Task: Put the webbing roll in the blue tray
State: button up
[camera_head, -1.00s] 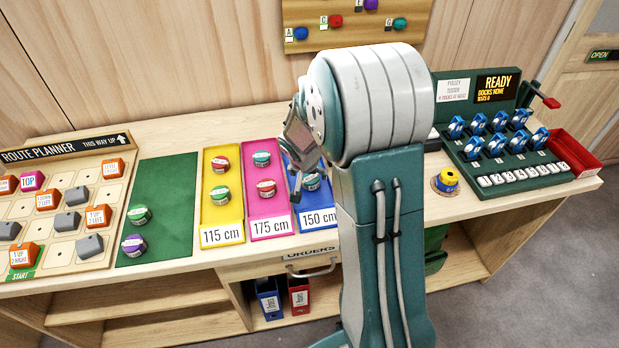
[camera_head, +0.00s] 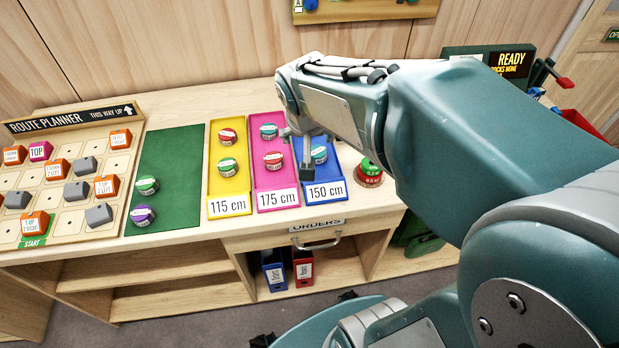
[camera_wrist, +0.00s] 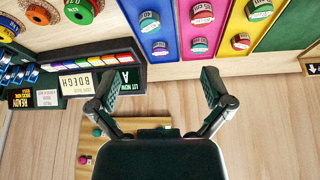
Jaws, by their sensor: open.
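The blue tray (camera_head: 330,172), labelled 150 cm, stands right of the pink tray. A teal roll (camera_head: 319,154) lies in it. The wrist view shows two rolls in the blue tray (camera_wrist: 165,31), a far one (camera_wrist: 160,47) and a near one (camera_wrist: 150,20). A green roll (camera_head: 146,186) and a purple roll (camera_head: 142,216) lie on the green mat (camera_head: 168,165). Which roll the task means cannot be told. My gripper (camera_head: 306,150) hangs over the blue tray in the head view, partly hiding it. The wrist view shows my gripper (camera_wrist: 158,90) open and empty.
The pink tray (camera_head: 277,184) and yellow tray (camera_head: 228,188) each hold two rolls. The route planner board (camera_head: 70,180) is far left. A black lettered rack (camera_wrist: 120,75) shows in the wrist view.

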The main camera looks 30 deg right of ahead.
jog(key=s+a+r+n+y, duration=0.1)
jog(key=s+a+r+n, duration=0.1)
jog(key=s, duration=0.4)
jog(key=s+a+r+n+t+y, duration=0.1)
jog(key=s+a+r+n, duration=0.1)
jog(key=s+a, duration=0.2)
jog(key=s, duration=0.3)
jog(key=shift+s+n, duration=0.25)
jog(key=shift+n, duration=0.15)
jog(key=shift+a, duration=0.1)
